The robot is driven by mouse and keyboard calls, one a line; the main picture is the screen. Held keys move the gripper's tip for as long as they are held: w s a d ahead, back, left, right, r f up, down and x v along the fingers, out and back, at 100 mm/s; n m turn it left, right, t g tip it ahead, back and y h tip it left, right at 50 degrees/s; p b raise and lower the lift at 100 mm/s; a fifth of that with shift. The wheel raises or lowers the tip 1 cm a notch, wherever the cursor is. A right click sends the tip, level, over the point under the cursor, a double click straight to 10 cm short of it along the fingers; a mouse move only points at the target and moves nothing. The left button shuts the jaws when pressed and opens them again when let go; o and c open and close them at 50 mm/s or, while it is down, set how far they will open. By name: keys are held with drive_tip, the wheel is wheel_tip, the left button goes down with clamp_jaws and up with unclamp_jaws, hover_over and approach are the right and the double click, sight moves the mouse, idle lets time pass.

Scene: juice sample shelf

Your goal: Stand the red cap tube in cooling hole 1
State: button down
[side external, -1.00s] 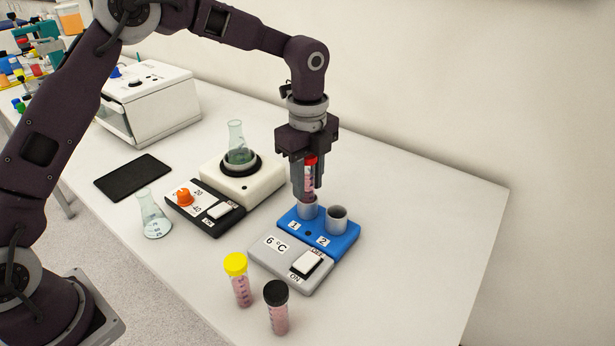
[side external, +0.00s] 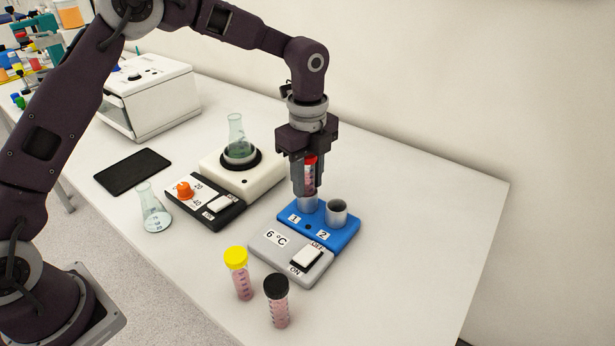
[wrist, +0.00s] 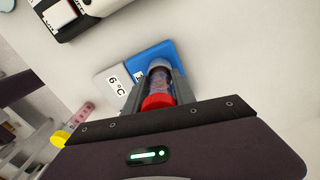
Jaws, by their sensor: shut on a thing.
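The red cap tube (side external: 310,174) is upright between the fingers of my gripper (side external: 305,188), which is shut on it. The tube's lower end is hidden in or just at the mouth of cooling hole 1 (side external: 307,202), a grey cup on the blue part of the cooling block (side external: 338,237). In the wrist view the red cap (wrist: 158,101) faces the camera and the tube lines up with a grey ring beyond it. Cooling hole 2 (side external: 337,213) is empty.
A yellow cap tube (side external: 239,275) and a black cap tube (side external: 277,302) stand in front of the block. A stirrer with a flask (side external: 236,137) stands left of it, with another flask (side external: 153,212) and a black tablet (side external: 132,172) farther left. The table's right side is clear.

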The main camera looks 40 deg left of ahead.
sight(310, 160)
drive_tip(key=shift+r, duration=1.5)
drive_tip(key=shift+f, duration=1.5)
idle(0.3)
drive_tip(key=shift+r, duration=1.5)
drive_tip(key=shift+f, duration=1.6)
drive_tip(key=shift+r, duration=0.1)
drive_tip(key=shift+r, duration=1.5)
drive_tip(key=c, duration=0.9)
unclamp_jaws()
drive_tip(key=shift+c, duration=0.2)
